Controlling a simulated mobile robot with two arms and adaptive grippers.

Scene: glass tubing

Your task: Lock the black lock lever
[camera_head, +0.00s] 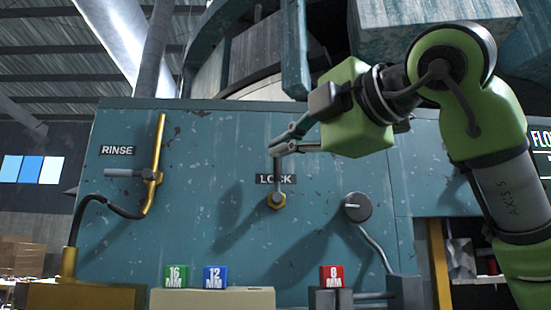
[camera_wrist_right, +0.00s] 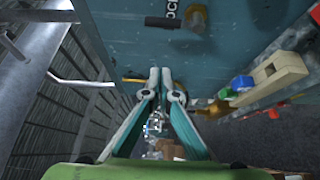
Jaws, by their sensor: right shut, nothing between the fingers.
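The lock lever (camera_head: 278,169) is on the blue-green panel at the LOCK label. Its dark handle points up from a brass pivot (camera_head: 277,200). In the right wrist view the black handle (camera_wrist_right: 165,22) shows at the top, beside its brass pivot (camera_wrist_right: 195,18). My right gripper (camera_head: 277,148) comes in from the right, at the upper end of the handle in the head view. In the right wrist view its fingertips (camera_wrist_right: 160,72) are together and empty, apart from the handle in the picture. My left gripper is not in view.
A brass RINSE lever (camera_head: 156,165) stands at the left. A round dark knob (camera_head: 357,207) is at the right. Green (camera_head: 175,276), blue (camera_head: 215,276) and red (camera_head: 332,276) blocks stand below. The panel between the levers is clear.

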